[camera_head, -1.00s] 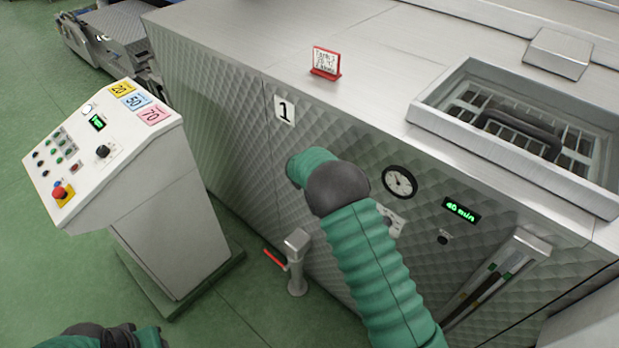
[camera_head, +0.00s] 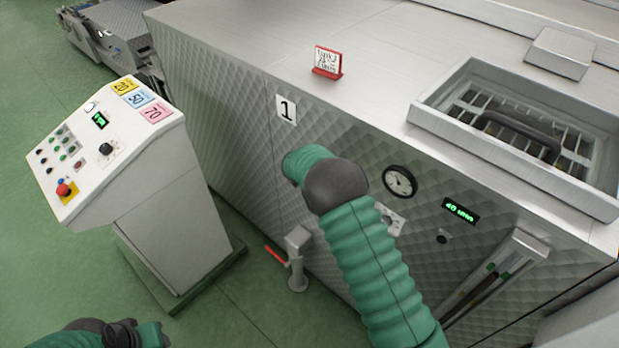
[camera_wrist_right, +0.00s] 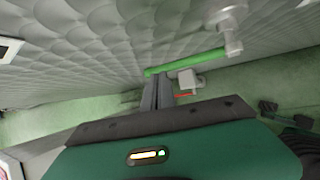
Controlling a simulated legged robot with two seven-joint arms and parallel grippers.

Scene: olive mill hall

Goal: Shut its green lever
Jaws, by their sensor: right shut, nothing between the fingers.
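The green lever (camera_wrist_right: 190,64) shows in the right wrist view as a green bar running left from a pale valve fitting (camera_wrist_right: 232,30) on the quilted metal wall. My right gripper (camera_wrist_right: 157,78) is shut and empty, its fingertips close to the lever's left end. I cannot tell whether they touch it. In the head view my right arm reaches down the machine front (camera_head: 330,135) and hides the lever and the right gripper. Part of my left arm shows at the bottom left of the head view, but its fingers are not in view.
A post with a red lever (camera_head: 275,256) stands by the machine front. It also shows in the right wrist view (camera_wrist_right: 186,96). A control console (camera_head: 110,150) stands at left. A gauge (camera_head: 400,181) and a lit display (camera_head: 461,210) are right of my arm.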

